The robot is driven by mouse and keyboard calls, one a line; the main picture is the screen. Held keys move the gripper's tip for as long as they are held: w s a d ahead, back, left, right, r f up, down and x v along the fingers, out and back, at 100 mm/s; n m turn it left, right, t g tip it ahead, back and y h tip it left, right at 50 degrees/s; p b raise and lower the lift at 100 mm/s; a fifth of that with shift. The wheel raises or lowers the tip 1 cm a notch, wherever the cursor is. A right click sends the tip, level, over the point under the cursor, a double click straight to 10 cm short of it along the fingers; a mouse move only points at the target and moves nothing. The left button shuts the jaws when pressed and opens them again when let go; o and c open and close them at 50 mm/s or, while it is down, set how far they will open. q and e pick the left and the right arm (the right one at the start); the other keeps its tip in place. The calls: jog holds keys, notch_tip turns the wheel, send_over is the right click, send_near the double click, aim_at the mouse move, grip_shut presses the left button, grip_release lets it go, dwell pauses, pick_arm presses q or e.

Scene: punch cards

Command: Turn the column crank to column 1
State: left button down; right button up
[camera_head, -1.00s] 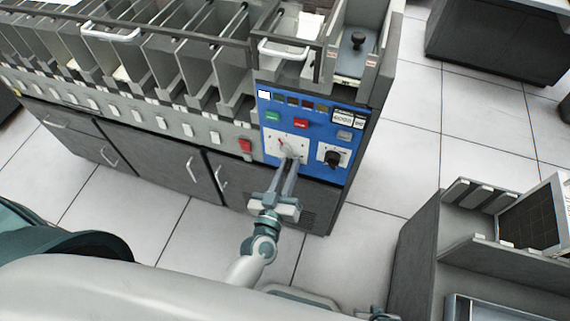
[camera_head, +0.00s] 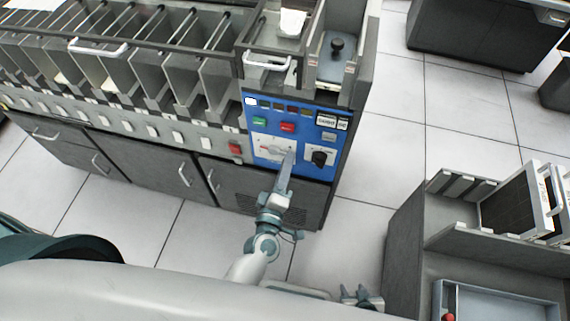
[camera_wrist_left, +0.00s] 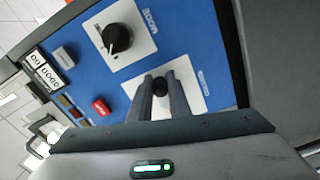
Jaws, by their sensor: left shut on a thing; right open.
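The column crank shows in the left wrist view as a dark round knob (camera_wrist_left: 160,86) in front of a white plate. Its plate (camera_head: 262,142) is on the lower left of the blue control panel (camera_head: 262,122). My left gripper (camera_head: 289,158) reaches up to this plate from below. In the left wrist view its two fingers (camera_wrist_left: 161,88) stand on either side of the knob, shut on it. The fingers partly hide the plate, so I cannot read the column setting. My right gripper (camera_head: 361,298) is open and empty at the bottom of the head view, away from the panel.
A black mode dial (camera_head: 320,158) sits right of the crank plate. Green (camera_head: 259,121) and red (camera_head: 288,127) buttons are above it. Sorter pockets (camera_head: 180,80) run to the left. A grey rack with a tray (camera_head: 490,290) stands at right. The floor between is clear.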

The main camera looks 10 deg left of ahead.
aim_at(287, 147)
pick_arm(q)
jog(key=n, duration=0.2)
jog(key=r+n, duration=0.1)
jog(key=shift+r+n+p, duration=0.3)
jog(key=shift+n, duration=0.1)
jog(key=n, duration=0.1)
jog(key=r+n, duration=0.1)
jog(key=n, duration=0.1)
jog(key=shift+a+r, duration=0.1)
jog(key=shift+a, duration=0.2)
jog(key=shift+n, duration=0.4)
pick_arm(e)
jog(key=shift+w+a+r+t, duration=0.25)
jog(key=shift+a+r+t, duration=0.15)
jog(key=shift+a+r, duration=0.1)
jog(key=shift+w, duration=0.1)
pick_arm(q)
jog(key=c, duration=1.6)
grip_release()
jog(key=shift+a, duration=0.1)
jog(key=shift+c, duration=0.2)
